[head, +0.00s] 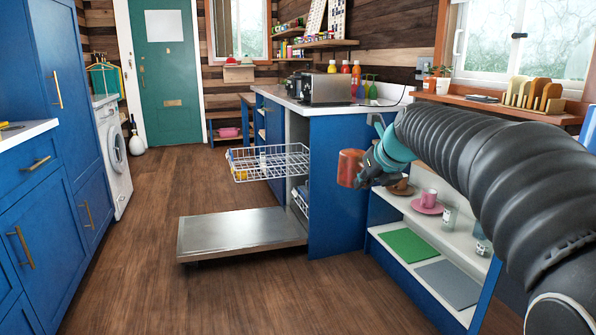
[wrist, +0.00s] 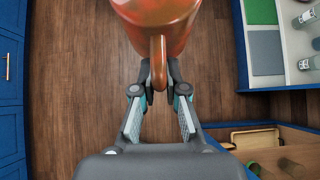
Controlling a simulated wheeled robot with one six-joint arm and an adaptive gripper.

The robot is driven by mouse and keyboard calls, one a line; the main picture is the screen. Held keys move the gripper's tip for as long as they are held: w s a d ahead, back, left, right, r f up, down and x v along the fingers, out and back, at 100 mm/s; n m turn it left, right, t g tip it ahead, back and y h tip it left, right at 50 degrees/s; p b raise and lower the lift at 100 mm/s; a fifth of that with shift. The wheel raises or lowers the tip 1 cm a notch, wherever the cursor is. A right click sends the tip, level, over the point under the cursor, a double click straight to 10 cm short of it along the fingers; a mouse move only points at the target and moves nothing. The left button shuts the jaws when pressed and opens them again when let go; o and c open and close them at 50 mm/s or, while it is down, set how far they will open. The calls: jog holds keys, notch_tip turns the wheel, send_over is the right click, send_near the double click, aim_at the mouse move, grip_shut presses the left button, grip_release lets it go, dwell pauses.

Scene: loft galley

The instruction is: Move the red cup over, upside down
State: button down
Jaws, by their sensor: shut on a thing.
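The red cup (head: 350,168) is in the air in the head view, in front of the blue counter end and left of the open shelves. In the wrist view the cup (wrist: 158,18) fills the top middle, with its handle pointing to my gripper. My gripper (head: 369,172) is shut on the handle; its two fingers (wrist: 159,82) lie on either side of it in the wrist view. The cup's opening is not visible, so I cannot tell which end is up.
An open dishwasher has its door (head: 240,232) down and its wire rack (head: 268,162) pulled out, left of the cup. The shelves hold a pink cup (head: 429,197) on a saucer, a brown saucer (head: 402,188), glasses, a green mat (head: 408,245) and a grey mat (head: 449,283).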

jog(key=w+f+m+h, duration=0.1)
jog(key=w+f, duration=0.2)
jog(key=f, duration=1.2)
jog(key=w+f+m+h, duration=0.1)
jog(key=w+f, duration=0.3)
jog(key=f, duration=1.1)
jog(key=shift+d+m+h, duration=0.3)
jog(key=shift+d+m, duration=0.1)
jog(key=shift+m, duration=0.3)
